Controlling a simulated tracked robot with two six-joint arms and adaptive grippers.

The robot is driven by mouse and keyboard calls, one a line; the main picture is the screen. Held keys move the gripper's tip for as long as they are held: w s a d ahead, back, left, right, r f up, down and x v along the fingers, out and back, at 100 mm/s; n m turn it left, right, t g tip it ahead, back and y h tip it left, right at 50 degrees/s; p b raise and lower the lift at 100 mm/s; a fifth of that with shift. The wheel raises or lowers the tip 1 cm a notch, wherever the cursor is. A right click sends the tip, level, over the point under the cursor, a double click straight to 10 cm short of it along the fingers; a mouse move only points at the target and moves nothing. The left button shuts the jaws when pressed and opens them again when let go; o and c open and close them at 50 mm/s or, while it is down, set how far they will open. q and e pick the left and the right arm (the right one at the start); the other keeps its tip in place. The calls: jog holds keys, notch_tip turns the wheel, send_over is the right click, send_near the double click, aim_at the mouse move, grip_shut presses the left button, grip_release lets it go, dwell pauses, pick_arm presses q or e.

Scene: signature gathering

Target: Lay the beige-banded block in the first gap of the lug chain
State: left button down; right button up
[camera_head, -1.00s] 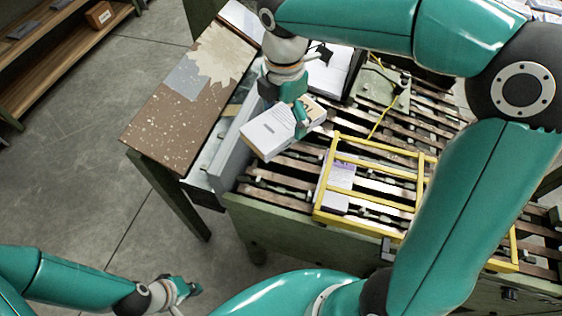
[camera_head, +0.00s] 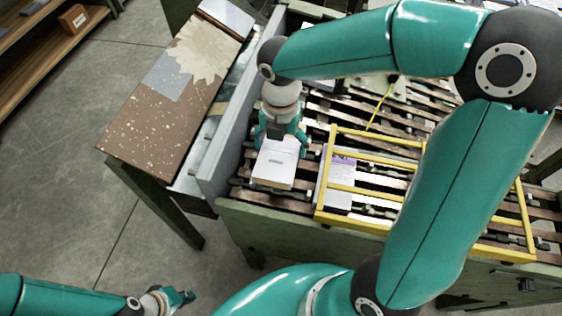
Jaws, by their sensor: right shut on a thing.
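The block (camera_head: 275,165) is white on the face towards me, with a small dark print line. Its beige band cannot be made out clearly. My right gripper (camera_head: 282,143) reaches down over it with its fingers on both sides and is shut on it. The block is over the near left end of the lug chain (camera_head: 318,106), between the grey side wall and the yellow guard. I cannot tell whether it touches the slats. The gap under it is hidden. My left gripper (camera_head: 181,299) is low at the bottom left, away from the chain; its finger opening is unclear.
A yellow guard frame (camera_head: 378,191) stands over the chain right of the block. A pale block with a purplish print (camera_head: 339,182) lies under it. A grey side wall (camera_head: 228,150) and a brown speckled table (camera_head: 150,125) are to the left. My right arm hides much of the right side.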

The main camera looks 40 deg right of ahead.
aim_at(281, 148)
jog(key=shift+f+b, duration=0.55)
jog(key=shift+f, duration=2.65)
jog(key=shift+f, duration=0.1)
jog(key=o, duration=1.1)
notch_tip(281, 148, up, 11)
jog(key=shift+p, duration=1.15)
jog(key=shift+r, duration=0.65)
